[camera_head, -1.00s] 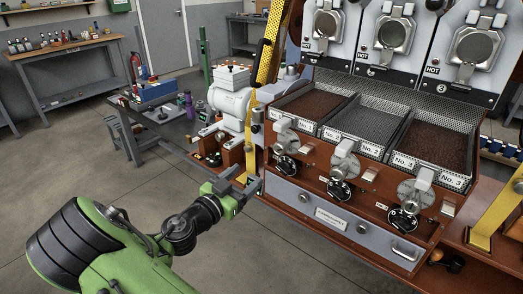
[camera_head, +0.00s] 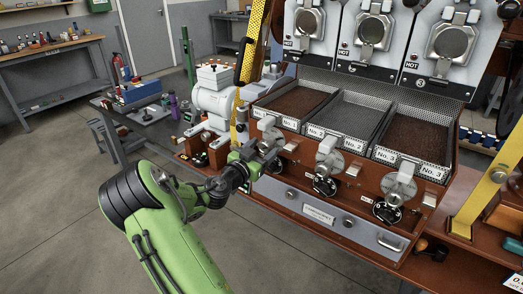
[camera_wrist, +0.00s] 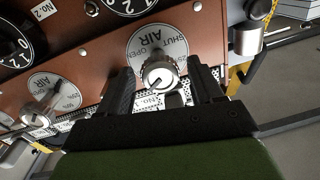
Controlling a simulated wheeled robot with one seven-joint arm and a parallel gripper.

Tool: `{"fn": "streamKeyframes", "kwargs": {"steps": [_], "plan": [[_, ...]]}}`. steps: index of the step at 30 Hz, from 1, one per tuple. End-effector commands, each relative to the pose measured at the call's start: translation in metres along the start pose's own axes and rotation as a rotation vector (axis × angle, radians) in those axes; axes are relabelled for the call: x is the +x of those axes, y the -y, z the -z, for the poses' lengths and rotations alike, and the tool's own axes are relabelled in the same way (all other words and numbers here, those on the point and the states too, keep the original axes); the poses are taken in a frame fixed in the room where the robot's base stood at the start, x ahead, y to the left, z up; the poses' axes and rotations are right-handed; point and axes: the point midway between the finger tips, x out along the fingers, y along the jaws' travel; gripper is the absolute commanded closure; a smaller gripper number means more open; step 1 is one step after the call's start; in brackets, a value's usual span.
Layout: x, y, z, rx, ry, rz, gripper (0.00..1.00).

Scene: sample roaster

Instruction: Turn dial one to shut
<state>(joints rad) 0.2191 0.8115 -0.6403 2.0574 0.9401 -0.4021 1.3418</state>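Dial one is a round silver AIR plate (camera_wrist: 150,42) marked SHUT and OPEN, with a metal knob (camera_wrist: 160,72) that has a dark slot-like mark. The wrist view shows it upside down. In the head view the plate (camera_head: 272,134) is at the roaster's left station, partly hidden by my gripper (camera_head: 264,152). In the wrist view my gripper (camera_wrist: 161,88) is open, with one dark finger on each side of the knob. Small gaps show between knob and fingers. Whether the fingertips reach past the knob's face is hard to tell.
Two similar silver dials stand to the right, the middle one (camera_head: 328,163) and the right one (camera_head: 400,189). A black numbered gauge (camera_wrist: 128,4) sits close to dial one. A grey drawer (camera_head: 350,226) lies below. Bean trays (camera_head: 345,137) are above. A yellow post (camera_head: 240,112) stands left.

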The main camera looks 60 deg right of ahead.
Motion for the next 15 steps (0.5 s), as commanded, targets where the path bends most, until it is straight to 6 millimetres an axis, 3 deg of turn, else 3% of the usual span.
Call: {"fn": "streamKeyframes", "kwargs": {"steps": [1,10,15], "plan": [[-0.0002,0.0000,0.0000,0.000,0.000,0.000,0.43],[-0.0005,-0.0001,0.0000,0.000,0.000,-0.001,0.89],[-0.0005,-0.0002,0.0001,-0.006,0.001,-0.001,0.89]]}}
